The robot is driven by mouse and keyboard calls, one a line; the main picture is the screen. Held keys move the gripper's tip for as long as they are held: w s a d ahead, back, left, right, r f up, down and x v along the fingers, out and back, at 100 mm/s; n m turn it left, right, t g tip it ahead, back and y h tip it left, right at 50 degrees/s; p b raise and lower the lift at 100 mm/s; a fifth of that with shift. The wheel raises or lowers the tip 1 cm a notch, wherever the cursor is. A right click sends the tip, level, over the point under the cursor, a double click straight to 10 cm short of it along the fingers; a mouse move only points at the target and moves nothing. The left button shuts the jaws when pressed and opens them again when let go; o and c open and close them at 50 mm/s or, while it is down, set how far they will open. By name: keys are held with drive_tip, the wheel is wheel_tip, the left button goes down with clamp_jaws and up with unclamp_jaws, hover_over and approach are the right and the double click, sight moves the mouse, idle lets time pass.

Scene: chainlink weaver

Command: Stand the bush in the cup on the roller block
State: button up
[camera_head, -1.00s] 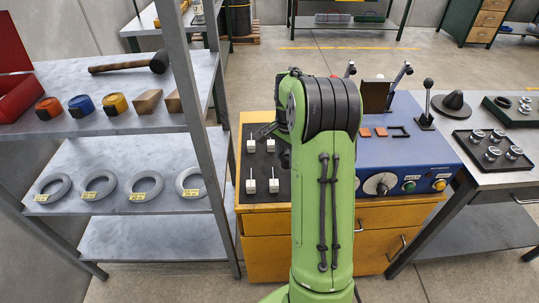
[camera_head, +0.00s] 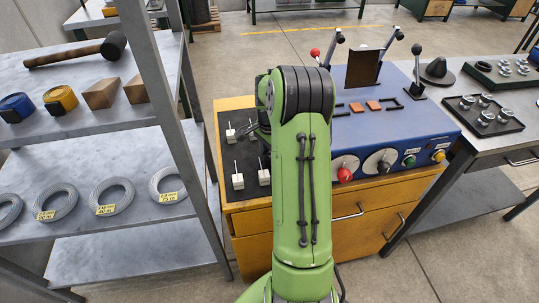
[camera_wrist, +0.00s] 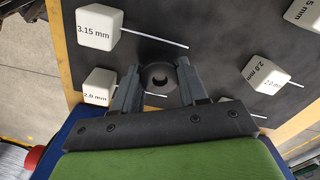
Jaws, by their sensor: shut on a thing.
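My gripper (camera_wrist: 158,74) is shut on a dark round bush (camera_wrist: 148,80) with a hole through its middle. In the wrist view the bush sits between the two grey fingers, above a dark mat. In the head view my gripper (camera_head: 247,130) is mostly hidden behind my arm, beside the blue machine (camera_head: 400,135), and the bush cannot be made out. Small orange-red blocks (camera_head: 374,105) and dark brackets (camera_head: 390,103) lie on the machine's top. I cannot tell which part is the roller block or its cup.
White cubes with thin pins (camera_wrist: 97,29), several labelled in mm, stand on the mat around my gripper. Levers (camera_head: 417,60) and an upright brown plate (camera_head: 364,68) rise from the machine. A shelf post (camera_head: 165,110) stands left. A tray of metal rings (camera_head: 470,118) is at right.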

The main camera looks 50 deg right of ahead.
drive_tip(key=o, duration=1)
drive_tip(key=shift+o, duration=0.2)
